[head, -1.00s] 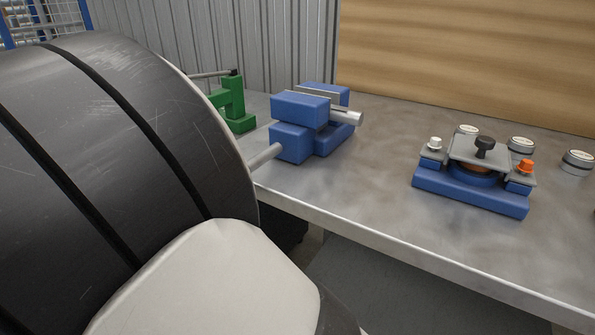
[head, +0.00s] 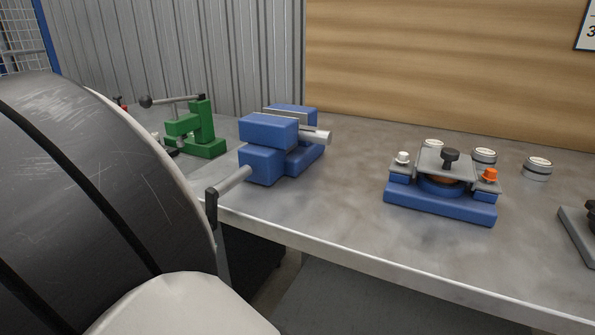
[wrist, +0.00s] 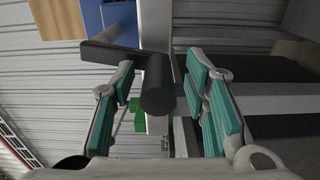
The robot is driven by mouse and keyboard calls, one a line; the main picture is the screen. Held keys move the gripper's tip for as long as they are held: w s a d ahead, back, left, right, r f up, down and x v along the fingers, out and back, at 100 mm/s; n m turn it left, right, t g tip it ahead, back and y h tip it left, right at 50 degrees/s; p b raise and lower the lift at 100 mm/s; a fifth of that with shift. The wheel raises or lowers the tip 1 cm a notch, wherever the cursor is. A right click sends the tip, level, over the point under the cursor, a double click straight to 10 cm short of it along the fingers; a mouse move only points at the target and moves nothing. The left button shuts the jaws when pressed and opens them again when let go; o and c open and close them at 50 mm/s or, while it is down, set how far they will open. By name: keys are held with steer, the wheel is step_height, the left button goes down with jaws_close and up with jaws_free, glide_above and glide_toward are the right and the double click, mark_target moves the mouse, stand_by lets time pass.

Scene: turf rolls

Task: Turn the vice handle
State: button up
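The blue vice (head: 268,135) stands at the bench's front edge in the head view, with a grey shaft sticking out to the front left. Its black handle (head: 211,207) hangs at the shaft's end, partly hidden by my arm. In the wrist view the black handle (wrist: 100,52) has a crank arm and a round grip that points toward the camera. My gripper (wrist: 160,88) is open, with teal pads on either side of the grip. Gaps show between the pads and the grip. My gripper is hidden in the head view.
A green clamp-like device (head: 201,130) stands left of the vice. A blue fixture (head: 440,205) with an orange knob and several round gauges are to the right. The metal bench (head: 340,215) is clear between the vice and fixture. A corrugated wall rises behind.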

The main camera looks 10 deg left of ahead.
steer(key=v, duration=1.2)
